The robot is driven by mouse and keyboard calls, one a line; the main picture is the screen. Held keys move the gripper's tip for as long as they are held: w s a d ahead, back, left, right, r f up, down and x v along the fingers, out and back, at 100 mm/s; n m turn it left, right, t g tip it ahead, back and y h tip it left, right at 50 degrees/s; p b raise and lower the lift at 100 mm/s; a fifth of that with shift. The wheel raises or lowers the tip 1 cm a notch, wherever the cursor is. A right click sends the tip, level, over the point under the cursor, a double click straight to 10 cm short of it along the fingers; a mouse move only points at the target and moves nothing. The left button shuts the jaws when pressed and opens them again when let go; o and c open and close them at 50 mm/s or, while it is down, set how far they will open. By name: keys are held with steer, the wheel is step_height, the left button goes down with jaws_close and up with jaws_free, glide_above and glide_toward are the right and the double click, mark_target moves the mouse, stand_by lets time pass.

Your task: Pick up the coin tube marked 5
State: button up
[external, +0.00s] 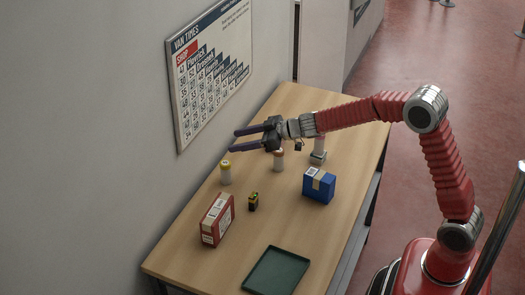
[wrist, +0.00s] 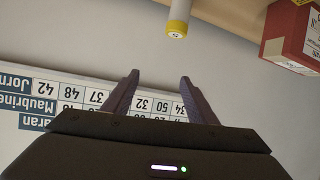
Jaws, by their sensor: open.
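The coin tube with a yellow cap (external: 225,173) stands upright on the table near the wall, a white body under the cap. In the wrist view the same tube (wrist: 177,24) is at the top, and the small mark on its cap looks like a 5. My gripper (external: 236,141) is open and empty, its two dark fingers pointing left toward the wall sign. It is above the table and apart from the tube. In the wrist view the gripper's fingers (wrist: 160,79) are spread, with the wall and sign behind them.
A red box (external: 217,220), a small black-yellow item (external: 253,201), a blue box (external: 318,188) and a green tray (external: 276,272) are nearer the front. The wall sign (external: 210,70) hangs beyond the fingers.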

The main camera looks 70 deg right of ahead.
steer(key=shift+n+g+y, duration=0.3)
steer(key=shift+n+y, duration=0.1)
steer(key=shift+y, duration=0.5)
steer(key=f, duration=0.1)
steer(key=w+f, duration=0.1)
steer(key=f, duration=0.1)
steer(key=w+a+f, duration=0.1)
steer(key=shift+a+f, duration=0.1)
steer(key=shift+f, duration=0.3)
glide_toward(216, 182)
steer(key=shift+w+a+r, duration=0.15)
steer(key=shift+w+r, duration=0.35)
steer(key=shift+r, duration=0.05)
steer(key=shift+w+a+r, duration=0.15)
steer(key=shift+w+r, duration=0.35)
steer(key=shift+w, duration=0.05)
steer(key=shift+w+a+f, duration=0.1)
steer(key=shift+w+f, duration=0.15)
steer(key=shift+f, duration=0.05)
steer(key=shift+w+a+f, duration=0.15)
steer(key=shift+w, duration=0.35)
steer(key=shift+x, duration=2.9)
